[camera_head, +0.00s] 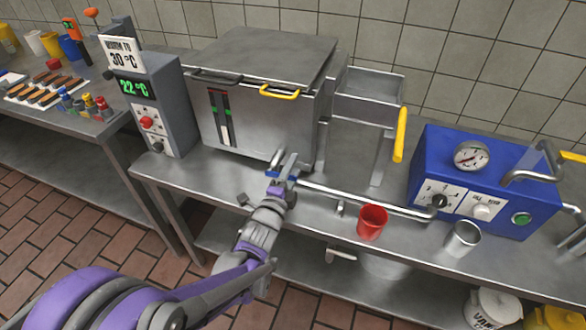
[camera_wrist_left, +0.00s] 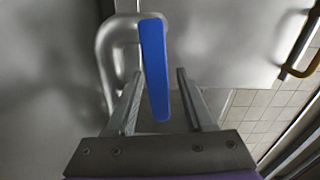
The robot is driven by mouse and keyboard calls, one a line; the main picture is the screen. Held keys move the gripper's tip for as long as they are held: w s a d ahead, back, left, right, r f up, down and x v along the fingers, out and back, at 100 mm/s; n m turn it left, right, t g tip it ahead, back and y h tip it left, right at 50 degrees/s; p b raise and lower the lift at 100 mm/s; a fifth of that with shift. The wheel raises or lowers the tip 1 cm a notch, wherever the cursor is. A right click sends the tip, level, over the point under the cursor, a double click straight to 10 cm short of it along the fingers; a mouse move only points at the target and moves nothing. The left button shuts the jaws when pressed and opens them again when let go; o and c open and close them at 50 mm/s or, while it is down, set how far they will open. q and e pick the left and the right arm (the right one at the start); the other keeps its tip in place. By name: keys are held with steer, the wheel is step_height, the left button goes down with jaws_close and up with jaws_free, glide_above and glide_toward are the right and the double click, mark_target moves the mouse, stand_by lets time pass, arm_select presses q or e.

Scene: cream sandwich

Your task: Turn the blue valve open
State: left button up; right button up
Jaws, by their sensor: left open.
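The blue valve (camera_wrist_left: 155,70) is a flat blue lever on a grey bent pipe (camera_wrist_left: 105,50). In the head view a small part of the blue valve (camera_head: 272,174) shows at the front lower right of the big steel tank; my gripper hides most of it. My left gripper (camera_head: 284,165) is open at the valve. In the left wrist view the lever lies between the two fingers of the left gripper (camera_wrist_left: 160,75), with a gap on the right finger's side. Contact with the left finger cannot be told. My right gripper is not in view.
The steel tank (camera_head: 255,140) stands right behind the gripper. A horizontal pipe (camera_head: 370,203) runs right from the valve. A red cup (camera_head: 372,221) and a metal cup (camera_head: 462,238) stand near the counter's front edge. A display box (camera_head: 160,105) is left, a blue gauge box (camera_head: 450,155) right.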

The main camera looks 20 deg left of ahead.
arm_select(q)
steer(key=s, duration=1.1)
steer(key=shift+a+p, duration=0.15)
steer(key=shift+p, duration=0.25)
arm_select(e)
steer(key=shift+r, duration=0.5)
arm_select(q)
steer(key=s+f+n+g, duration=0.4)
steer(key=s+n+g, duration=0.3)
steer(key=s+n, duration=0.3)
steer(key=s+f+n+g, duration=0.5)
steer(key=s+n+g, duration=0.2)
steer(key=s, duration=0.4)
step_height(320, 180, up, 19)
steer(key=w+t+p, duration=0.1)
steer(key=w+p, duration=0.1)
steer(key=p, duration=1.5)
steer(key=shift+w+d+y, duration=0.15)
steer(key=shift+d+y, duration=0.15)
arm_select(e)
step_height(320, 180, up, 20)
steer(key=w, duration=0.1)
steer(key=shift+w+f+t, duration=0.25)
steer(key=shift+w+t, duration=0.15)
